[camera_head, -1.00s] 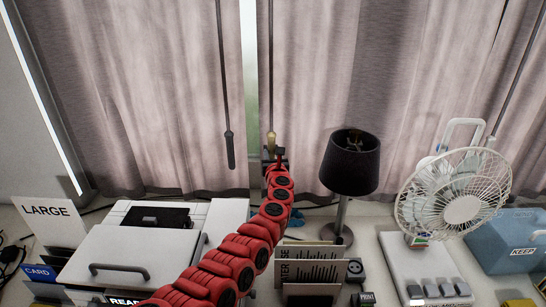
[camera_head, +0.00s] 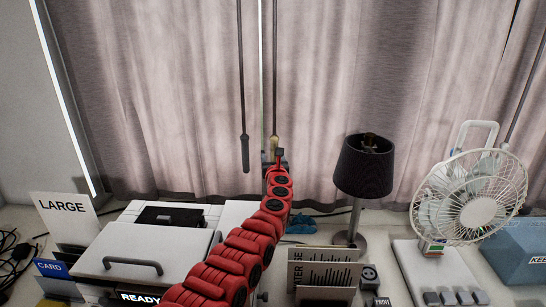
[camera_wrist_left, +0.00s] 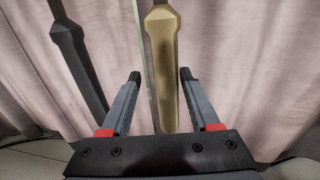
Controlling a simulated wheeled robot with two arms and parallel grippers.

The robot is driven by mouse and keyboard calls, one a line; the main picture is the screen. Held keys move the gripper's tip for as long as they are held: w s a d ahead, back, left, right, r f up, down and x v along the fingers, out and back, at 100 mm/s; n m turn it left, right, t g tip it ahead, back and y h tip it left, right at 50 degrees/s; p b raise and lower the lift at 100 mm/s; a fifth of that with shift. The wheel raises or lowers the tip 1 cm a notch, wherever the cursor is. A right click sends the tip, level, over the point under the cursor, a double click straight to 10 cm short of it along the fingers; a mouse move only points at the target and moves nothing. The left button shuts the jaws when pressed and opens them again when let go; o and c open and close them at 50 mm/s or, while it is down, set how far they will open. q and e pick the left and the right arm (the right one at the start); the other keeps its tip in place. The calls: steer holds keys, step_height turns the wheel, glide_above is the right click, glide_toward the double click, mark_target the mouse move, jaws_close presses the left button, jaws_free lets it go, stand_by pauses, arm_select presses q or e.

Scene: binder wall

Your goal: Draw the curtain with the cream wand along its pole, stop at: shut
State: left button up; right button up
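The cream wand (camera_head: 274,142) hangs at the left edge of the right-hand curtain (camera_head: 315,90). A thin pale strip (camera_head: 261,55) shows between this curtain and the left-hand curtain (camera_head: 160,90). The left-hand curtain's dark wand (camera_head: 244,150) hangs just left of the cream one. My left gripper (camera_head: 274,158) is at the lower end of the cream wand. In the left wrist view, the open fingers (camera_wrist_left: 160,78) stand on either side of the cream wand's handle (camera_wrist_left: 162,60), with small gaps seen. The pole and my right gripper are out of view.
Below the curtains, a grey machine (camera_head: 140,250) stands left of my arm, with a LARGE card (camera_head: 65,215) beside it. A black lamp (camera_head: 364,168), a white fan (camera_head: 470,200) and a blue box (camera_head: 525,250) stand to the right.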

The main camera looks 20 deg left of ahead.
arm_select(q)
steer(key=shift+d+r, duration=0.1)
steer(key=shift+d, duration=0.05)
steer(key=shift+s, duration=0.15)
steer(key=shift+s+d+f+p, duration=0.2)
steer(key=shift+s+d+p, duration=0.1)
steer(key=shift+s, duration=0.2)
steer(key=shift+s+r, duration=0.1)
steer(key=shift+s, duration=0.25)
steer(key=p+v, duration=0.3)
steer(key=v, duration=1.2)
steer(key=shift+s+d, duration=0.15)
steer(key=shift+d, duration=0.1)
